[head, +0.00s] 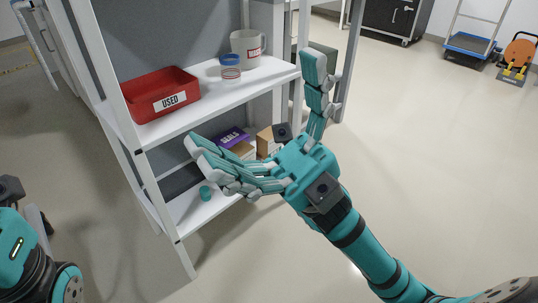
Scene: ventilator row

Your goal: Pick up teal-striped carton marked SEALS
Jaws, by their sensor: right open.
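My right gripper (252,103) is wide open and empty in front of the shelf unit, its fingers spread across the right part of the shelves. I cannot make out a teal-striped carton marked SEALS. On the lower shelf, partly hidden behind my right gripper, are a purple box (231,137) and brown cardboard boxes (266,142); no SEALS marking can be read on them. Only a part of my left arm shows at the lower left edge; its fingers are out of the picture.
The floor (440,170) to the right is clear. A blue trolley (470,44) stands far back.

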